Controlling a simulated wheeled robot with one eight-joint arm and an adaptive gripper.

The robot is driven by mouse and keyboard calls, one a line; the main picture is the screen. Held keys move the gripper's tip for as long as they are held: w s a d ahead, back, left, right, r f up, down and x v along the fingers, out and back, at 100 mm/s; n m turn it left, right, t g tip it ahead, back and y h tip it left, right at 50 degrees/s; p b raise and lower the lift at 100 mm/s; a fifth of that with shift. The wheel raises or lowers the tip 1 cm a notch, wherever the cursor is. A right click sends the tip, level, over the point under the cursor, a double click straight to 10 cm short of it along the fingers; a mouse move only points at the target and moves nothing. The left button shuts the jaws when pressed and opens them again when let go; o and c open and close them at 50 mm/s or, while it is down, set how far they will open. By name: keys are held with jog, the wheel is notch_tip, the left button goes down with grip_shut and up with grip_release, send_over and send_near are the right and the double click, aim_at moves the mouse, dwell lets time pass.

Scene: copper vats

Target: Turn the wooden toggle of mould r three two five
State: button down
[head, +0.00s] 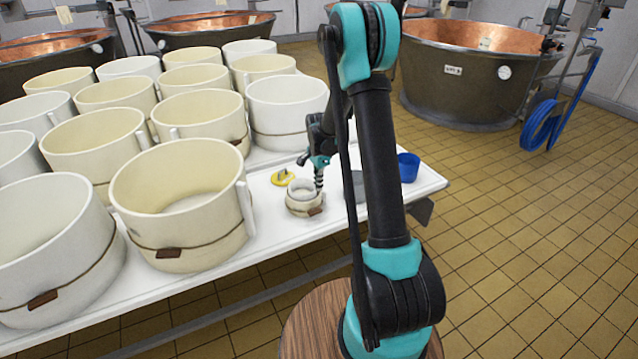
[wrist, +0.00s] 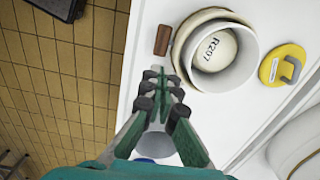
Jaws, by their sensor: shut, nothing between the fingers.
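A small cream mould (head: 302,204) stands on the white table, with a brown wooden toggle (head: 316,211) at its lower side. In the wrist view the small mould (wrist: 183,45) has a label inside that seems to read R297; I see no legible R325. Its toggle (wrist: 162,40) lies against the left of its rim. My gripper (head: 319,186) is above the small mould's right side in the head view. In the wrist view my gripper's fingertips (wrist: 160,80) are together and empty, just below the toggle in the picture; contact cannot be told.
Large cream moulds (head: 178,255) with cords and toggles fill the table's left. A yellow handled piece (wrist: 283,66) lies right of the small mould. A blue cup (head: 408,168) stands near the table's right end. Copper vats (head: 470,90) stand behind on the tiled floor.

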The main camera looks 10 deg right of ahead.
aim_at(319, 209)
notch_tip(319, 209, down, 10)
jog(key=shift+r, duration=0.1)
